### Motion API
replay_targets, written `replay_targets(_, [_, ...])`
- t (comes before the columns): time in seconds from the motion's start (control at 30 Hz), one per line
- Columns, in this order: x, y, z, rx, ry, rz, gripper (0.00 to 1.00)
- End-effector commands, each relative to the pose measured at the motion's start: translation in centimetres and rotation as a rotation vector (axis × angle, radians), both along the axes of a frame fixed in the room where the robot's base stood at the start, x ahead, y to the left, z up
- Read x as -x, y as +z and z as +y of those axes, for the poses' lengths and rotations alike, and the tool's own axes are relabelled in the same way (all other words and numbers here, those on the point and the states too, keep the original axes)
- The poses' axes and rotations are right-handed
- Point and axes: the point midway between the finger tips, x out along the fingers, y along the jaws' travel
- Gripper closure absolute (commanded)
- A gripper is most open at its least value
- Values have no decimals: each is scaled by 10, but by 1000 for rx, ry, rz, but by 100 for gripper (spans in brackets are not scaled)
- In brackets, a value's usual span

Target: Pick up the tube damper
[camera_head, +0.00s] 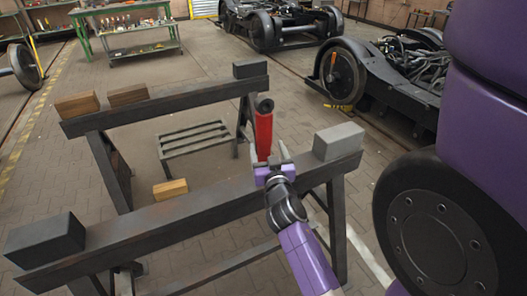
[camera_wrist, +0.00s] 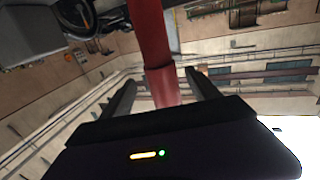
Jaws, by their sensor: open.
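The tube damper (camera_head: 264,133) is a red cylinder with a dark round end. In the head view it stretches from the far trestle's right end toward the near trestle. My gripper (camera_head: 271,158) is at the damper's near end, above the near trestle. In the wrist view the red damper (camera_wrist: 154,45) runs down from the top edge and its lower part shows between the two dark fingers of my gripper (camera_wrist: 160,88). The fingers are open, with gaps on both sides of the damper. The gripper's dark body hides the damper's lowest part.
The far trestle (camera_head: 170,104) carries several blocks. A low slatted stand (camera_head: 195,138) is between them. Bogies (camera_head: 385,75) stand to the right.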

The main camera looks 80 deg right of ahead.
Motion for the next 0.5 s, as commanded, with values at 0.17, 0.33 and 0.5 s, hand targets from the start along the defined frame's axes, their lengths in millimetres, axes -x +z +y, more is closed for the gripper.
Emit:
replay_targets(0.17, [-3, 5, -19, 5, -11, -2, 30])
replay_targets(0.33, [-10, 5, -33, 3, -11, -2, 30])
replay_targets(0.5, [-23, 8, -54, 5, -10, -2, 30])
